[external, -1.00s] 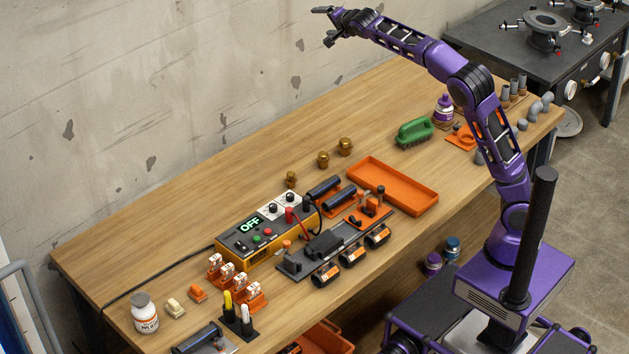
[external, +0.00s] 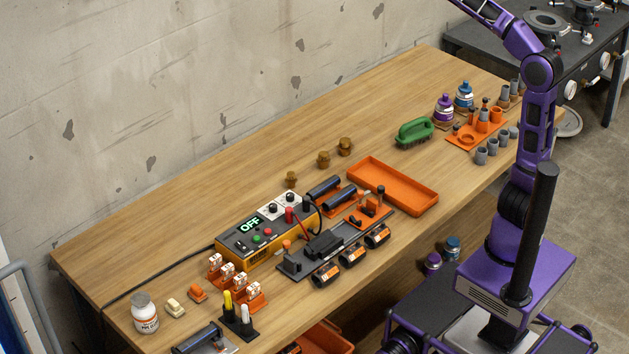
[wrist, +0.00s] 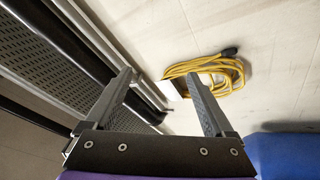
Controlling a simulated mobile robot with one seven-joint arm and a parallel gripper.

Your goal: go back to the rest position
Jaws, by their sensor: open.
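My gripper (wrist: 160,100) shows in the wrist view with its two fingers spread apart and nothing between them at the tips. It faces a pale wall where a coiled yellow cable (wrist: 205,72) hangs beyond the fingers. In the external view my purple arm stands upright at the right and its end runs out of the top of the picture, so my gripper is hidden there.
The wooden workbench (external: 240,180) holds an orange tray (external: 392,186), a green brush (external: 414,132), a power supply reading OFF (external: 268,232) and brass fittings (external: 323,160). Purple and blue bottles (external: 464,95) and grey pipe pieces stand at its right end. A dark table (external: 490,45) is behind.

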